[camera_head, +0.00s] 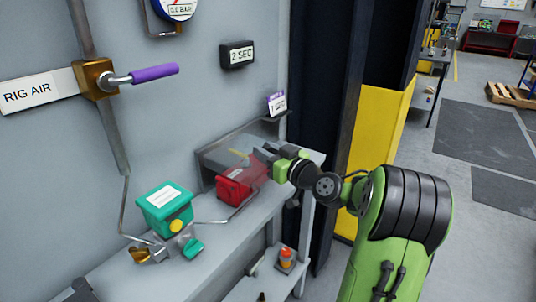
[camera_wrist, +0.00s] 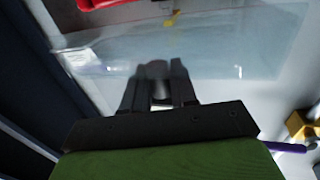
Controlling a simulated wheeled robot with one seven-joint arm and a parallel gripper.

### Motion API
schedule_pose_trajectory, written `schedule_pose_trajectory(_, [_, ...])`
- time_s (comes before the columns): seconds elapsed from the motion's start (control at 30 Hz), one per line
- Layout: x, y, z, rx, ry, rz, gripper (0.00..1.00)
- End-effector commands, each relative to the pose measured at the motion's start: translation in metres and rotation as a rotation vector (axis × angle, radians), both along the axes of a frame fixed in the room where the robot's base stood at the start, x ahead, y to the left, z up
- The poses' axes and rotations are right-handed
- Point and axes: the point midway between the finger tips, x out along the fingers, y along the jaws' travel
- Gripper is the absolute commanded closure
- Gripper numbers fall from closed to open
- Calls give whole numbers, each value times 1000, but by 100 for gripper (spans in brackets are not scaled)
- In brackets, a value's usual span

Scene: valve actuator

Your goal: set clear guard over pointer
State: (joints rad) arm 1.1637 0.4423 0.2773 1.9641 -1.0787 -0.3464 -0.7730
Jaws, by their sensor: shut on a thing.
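The clear guard (camera_wrist: 235,45) is a see-through sheet across the wrist view, in front of my fingers. My gripper (camera_wrist: 160,88) is shut on its near edge. In the head view my gripper (camera_head: 264,155) is at the right end of the bench, just above and behind the red actuator box (camera_head: 232,187). The guard is hard to make out there. A small yellow pointer (camera_head: 240,154) shows above the red box, and a yellow mark shows through the sheet in the wrist view (camera_wrist: 172,18). I cannot tell whether the guard touches the box.
A green box with a yellow knob (camera_head: 166,207) stands left on the grey bench (camera_head: 120,275), joined by thin pipes. A purple-handled valve (camera_head: 140,75) sticks out from the wall. A dark post (camera_head: 320,120) stands right of the bench. An orange-topped item (camera_head: 286,256) sits on the lower shelf.

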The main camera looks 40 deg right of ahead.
Motion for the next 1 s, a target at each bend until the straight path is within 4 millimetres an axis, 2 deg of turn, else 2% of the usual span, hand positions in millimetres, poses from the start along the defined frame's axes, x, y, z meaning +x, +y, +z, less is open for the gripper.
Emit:
schedule_pose_trajectory(0.17, [0, 4, -3, 7, 9, 12, 100])
schedule_pose_trajectory(0.2, [0, 4, -3, 7, 10, 13, 68])
schedule_pose_trajectory(0.3, [0, 4, -3, 6, 9, 12, 54])
schedule_pose_trajectory(0.57, [0, 2, -2, 5, 6, 8, 54])
schedule_pose_trajectory(0.67, [-9, 1, -2, 5, 6, 6, 54])
schedule_pose_trajectory(0.77, [-31, -2, -2, 6, 6, 2, 54])
schedule_pose_trajectory(1.0, [-100, -8, -3, 7, 8, 0, 54])
